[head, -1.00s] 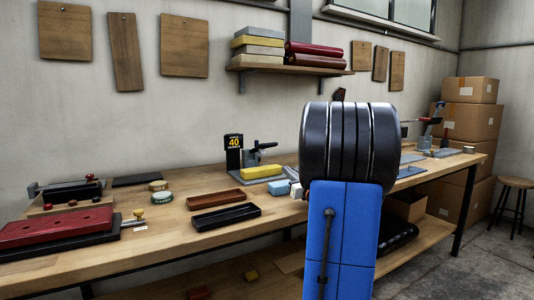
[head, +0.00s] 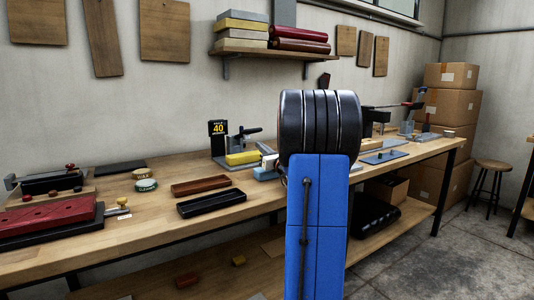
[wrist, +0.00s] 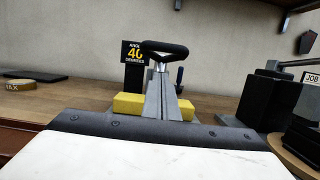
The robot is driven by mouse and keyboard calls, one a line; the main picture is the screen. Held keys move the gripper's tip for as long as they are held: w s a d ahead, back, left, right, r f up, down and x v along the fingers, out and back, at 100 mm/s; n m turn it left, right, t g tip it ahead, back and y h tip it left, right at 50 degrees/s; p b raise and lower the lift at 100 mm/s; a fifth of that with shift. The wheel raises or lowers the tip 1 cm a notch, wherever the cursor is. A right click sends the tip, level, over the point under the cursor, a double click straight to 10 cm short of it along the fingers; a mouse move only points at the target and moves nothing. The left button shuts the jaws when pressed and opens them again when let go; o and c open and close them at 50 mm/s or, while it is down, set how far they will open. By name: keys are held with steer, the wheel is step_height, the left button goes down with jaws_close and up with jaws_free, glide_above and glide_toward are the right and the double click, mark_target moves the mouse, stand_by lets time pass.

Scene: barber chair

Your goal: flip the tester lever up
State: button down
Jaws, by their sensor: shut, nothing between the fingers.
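A stand with a red-ended arm (head: 412,106) is at the far end of the bench, right of my arm in the head view. It looks like the tester and its lever; the arm looks roughly level, but it is small. My gripper (wrist: 161,72) shows in the wrist view as two grey fingers, shut and empty, extending from the white body. They point toward a black loop handle (wrist: 164,48), apart from the red-marked bar. My arm mostly hides the gripper in the head view.
An angle sign marked 40 (head: 217,127) stands behind a yellow block (head: 243,158). Two trays (head: 212,203), tins and a red slab (head: 45,215) lie on the left of the bench. A blue plate (head: 384,157) lies right of my arm. Cartons (head: 452,76) stand beyond the bench.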

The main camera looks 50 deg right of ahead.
mark_target(252, 131)
steer(key=w+r, duration=0.1)
steer(key=r, duration=0.1)
steer(key=w+r, duration=0.1)
steer(key=shift+w+d+r, duration=0.25)
steer(key=shift+w+d, duration=0.05)
steer(key=shift+w, duration=0.05)
steer(key=shift+r, duration=0.1)
